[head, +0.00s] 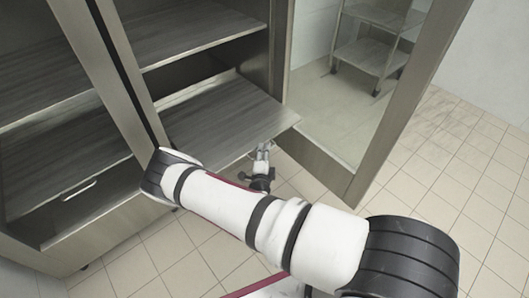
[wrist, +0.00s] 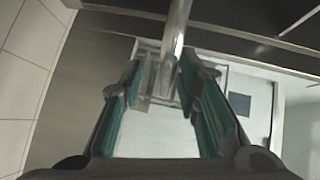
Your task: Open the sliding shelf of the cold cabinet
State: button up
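The cold cabinet (head: 131,185) stands open at the left of the head view. One grey shelf (head: 222,117) sticks out from its middle level, past the front frame. My gripper (head: 263,150) is at the front edge of this shelf, low and partly hidden by its own small size. In the wrist view a metal handle bar (wrist: 174,42) runs down between the two teal-padded fingers of my gripper (wrist: 162,62). The fingers are apart. The bar lies nearer the right finger, with a visible gap to the left one. Whether it touches the right finger is unclear.
A glass door (head: 352,90) of the cabinet stands open on the right, close to the shelf. Upper shelves (head: 185,32) sit inside the cabinet. A lower handle (head: 80,190) shows at left. The tiled floor (head: 450,180) at right is clear.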

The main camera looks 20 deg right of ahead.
jog(key=shift+w+r, duration=0.1)
jog(key=shift+r, duration=0.05)
jog(key=shift+a, duration=0.1)
jog(key=shift+s+a+r, duration=0.1)
jog(key=shift+s+a, duration=0.1)
jog(key=shift+s, duration=0.15)
jog(key=v, duration=1.1)
jog(key=shift+s, duration=0.1)
